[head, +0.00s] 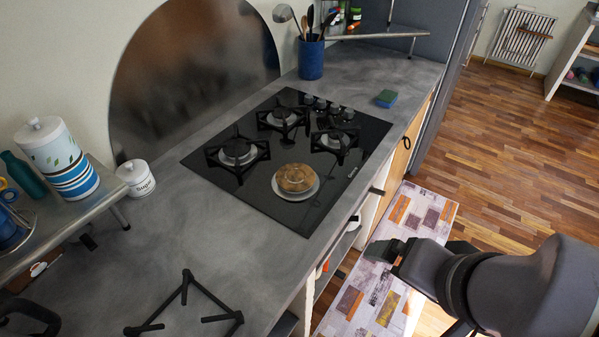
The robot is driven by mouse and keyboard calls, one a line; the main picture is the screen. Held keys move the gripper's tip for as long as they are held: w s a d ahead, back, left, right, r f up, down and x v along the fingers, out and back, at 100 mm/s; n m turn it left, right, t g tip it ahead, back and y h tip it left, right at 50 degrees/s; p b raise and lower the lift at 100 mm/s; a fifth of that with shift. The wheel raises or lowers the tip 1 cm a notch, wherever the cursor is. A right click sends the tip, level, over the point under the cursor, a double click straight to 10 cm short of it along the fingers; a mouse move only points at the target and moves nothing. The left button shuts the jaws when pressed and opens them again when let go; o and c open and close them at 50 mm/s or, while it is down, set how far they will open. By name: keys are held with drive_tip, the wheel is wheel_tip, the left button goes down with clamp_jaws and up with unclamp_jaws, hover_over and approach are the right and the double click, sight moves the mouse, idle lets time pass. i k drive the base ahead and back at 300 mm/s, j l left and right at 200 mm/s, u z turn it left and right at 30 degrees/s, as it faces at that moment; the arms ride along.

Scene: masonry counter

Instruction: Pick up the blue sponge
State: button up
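A small blue sponge (386,98) with a green side lies on the grey counter, just right of the black gas hob's far right corner and close to the counter's front edge. My gripper (378,252) is at the lower right, in front of the counter over the patterned rug. It is well apart from the sponge. Its fingers show small and dark, and I cannot tell whether they are open or shut.
A black hob (300,150) holds a plate with a bread-like item (296,180). A blue utensil pot (311,60) stands behind the sponge, near a raised metal shelf (375,32). A sugar jar (137,178) and loose pan support (185,308) are at left. Counter around the sponge is clear.

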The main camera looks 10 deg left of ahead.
sight(387, 99)
drive_tip(key=i+l+u, duration=0.55)
drive_tip(key=i, duration=0.15)
drive_tip(key=i+l+u, duration=0.55)
drive_tip(key=l, duration=0.25)
drive_tip(key=i+l+u, duration=0.25)
drive_tip(key=l, duration=0.25)
drive_tip(key=i+l+u, duration=0.15)
drive_tip(key=l+u, duration=0.15)
drive_tip(key=l, duration=0.2)
drive_tip(key=i+l+u, duration=0.1)
drive_tip(key=l+u, duration=0.15)
drive_tip(key=l, duration=0.25)
drive_tip(key=l+u, duration=0.25)
drive_tip(key=l, duration=0.35)
drive_tip(key=i, duration=0.05)
